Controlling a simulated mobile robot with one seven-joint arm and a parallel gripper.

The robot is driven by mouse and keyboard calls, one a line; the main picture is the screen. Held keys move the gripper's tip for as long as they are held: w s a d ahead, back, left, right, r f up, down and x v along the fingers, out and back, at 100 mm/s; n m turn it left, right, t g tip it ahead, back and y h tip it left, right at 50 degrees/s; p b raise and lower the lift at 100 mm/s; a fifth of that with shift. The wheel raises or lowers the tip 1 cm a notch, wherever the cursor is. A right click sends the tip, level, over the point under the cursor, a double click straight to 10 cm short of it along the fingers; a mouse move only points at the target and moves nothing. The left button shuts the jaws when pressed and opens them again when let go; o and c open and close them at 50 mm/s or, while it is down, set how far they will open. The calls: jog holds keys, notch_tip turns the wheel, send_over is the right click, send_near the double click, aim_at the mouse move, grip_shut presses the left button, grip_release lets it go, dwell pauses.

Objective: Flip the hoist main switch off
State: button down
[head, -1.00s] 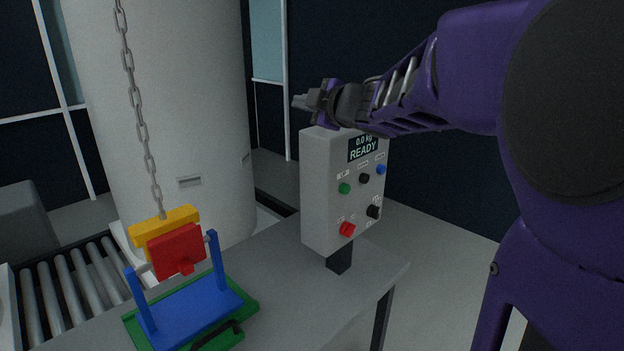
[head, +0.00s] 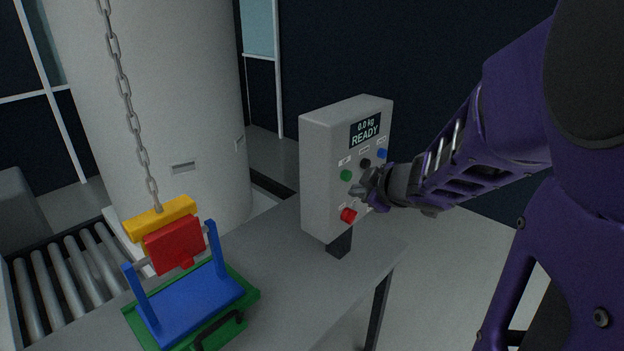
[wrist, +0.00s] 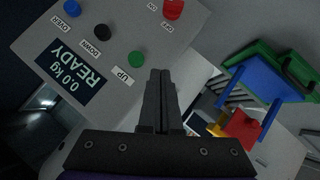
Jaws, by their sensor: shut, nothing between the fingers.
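The grey hoist control box (head: 318,190) stands on a short post at the table's right end. Its red switch (head: 348,215) is low on the front face. In the wrist view the red switch (wrist: 173,8) is cut by the top edge, between ON and OFF labels; which way it is set I cannot tell. My gripper (head: 364,188) is shut and empty in front of the panel, a little above and right of the red switch. In the wrist view the shut fingers (wrist: 160,75) end near the green UP button (wrist: 136,59). Contact with the panel is not clear.
The display (head: 365,130) reads 0.0 kg READY. Black DOWN (wrist: 102,32) and blue OVER (wrist: 72,8) buttons sit near. A tank (head: 150,90) stands behind.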

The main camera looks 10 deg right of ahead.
jog(key=s+f, duration=0.1)
jog(key=s+d+f+m, duration=0.1)
jog(key=shift+d+f+g+h, duration=0.1)
jog(key=shift+f+g+h, duration=0.2)
jog(key=shift+f+g, duration=0.1)
send_near(345, 217)
jog(key=w+a, duration=0.2)
jog(key=w, duration=0.1)
jog(key=f+b, duration=0.1)
jog(key=w+f, duration=0.1)
jog(key=shift+w+d+f+b, duration=0.2)
jog(key=shift+f+b, duration=0.15)
jog(key=shift+f, duration=0.05)
jog(key=shift+w+d+f, duration=0.25)
jog(key=shift+d+f, duration=0.2)
jog(key=shift+f, duration=0.15)
jog(key=shift+f+b, duration=0.1)
jog(key=shift+b, duration=0.45)
jog(key=shift+a, duration=0.1)
